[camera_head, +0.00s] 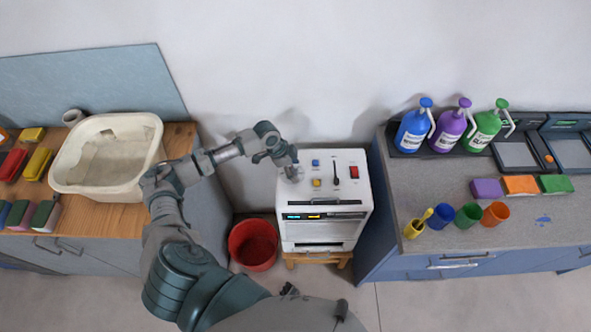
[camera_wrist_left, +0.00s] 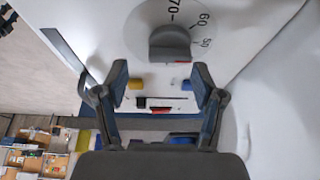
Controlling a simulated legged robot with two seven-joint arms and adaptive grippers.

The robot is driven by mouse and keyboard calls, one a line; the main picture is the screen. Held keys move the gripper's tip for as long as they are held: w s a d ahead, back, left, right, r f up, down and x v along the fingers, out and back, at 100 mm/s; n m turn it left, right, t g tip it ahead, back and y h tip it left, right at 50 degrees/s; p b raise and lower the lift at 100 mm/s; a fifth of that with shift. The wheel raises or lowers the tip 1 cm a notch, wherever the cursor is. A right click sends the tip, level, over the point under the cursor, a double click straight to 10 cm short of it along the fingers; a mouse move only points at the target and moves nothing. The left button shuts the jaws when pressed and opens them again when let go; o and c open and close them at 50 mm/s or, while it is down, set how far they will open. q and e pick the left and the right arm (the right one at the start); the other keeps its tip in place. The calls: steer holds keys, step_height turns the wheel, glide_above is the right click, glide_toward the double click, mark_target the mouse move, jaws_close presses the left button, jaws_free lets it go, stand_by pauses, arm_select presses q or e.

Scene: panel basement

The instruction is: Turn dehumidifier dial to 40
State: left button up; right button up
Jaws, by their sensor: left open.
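The white dehumidifier (camera_head: 326,206) stands on a small wooden stool between the two counters. Its grey dial (camera_wrist_left: 172,43) shows in the left wrist view, on a white disc marked 50, 60 and 70; the 40 mark is not visible. I cannot read the dial's exact setting. My left gripper (camera_wrist_left: 160,80) is open and empty, with its fingertips apart from the dial and roughly facing it. In the head view the left gripper (camera_head: 290,168) is over the left part of the machine's top and largely covers the dial. My right gripper is not in view.
The dehumidifier's top also carries a blue button (camera_head: 315,162), a yellow button (camera_head: 317,183), a black lever (camera_head: 336,172) and a red switch (camera_head: 354,172). A red bucket (camera_head: 253,257) stands at its left. The blue cabinet (camera_head: 372,215) stands close on the right.

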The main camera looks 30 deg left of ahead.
arm_select(q)
steer(key=a, duration=0.1)
steer(key=a+f, duration=0.1)
steer(key=a, duration=0.1)
steer(key=shift+a, duration=0.25)
steer(key=c, duration=0.6)
steer(key=shift+s+a, duration=0.1)
steer(key=shift+a, duration=0.1)
steer(key=c, duration=0.4)
steer(key=shift+s+d+r, duration=0.1)
steer(key=shift+d+r, duration=0.1)
steer(key=shift+c, duration=1)
steer(key=shift+d+r, duration=0.2)
steer(key=shift+d, duration=0.25)
steer(key=shift+d+r, duration=0.2)
steer(key=shift+d, duration=0.25)
steer(key=shift+c, duration=0.5)
steer(key=shift+d, duration=0.3)
jaws_close()
steer(key=shift+w+f, duration=0.2)
steer(key=shift+w, duration=0.2)
steer(key=shift+s+a+f, duration=0.15)
steer(key=shift+a, duration=0.2)
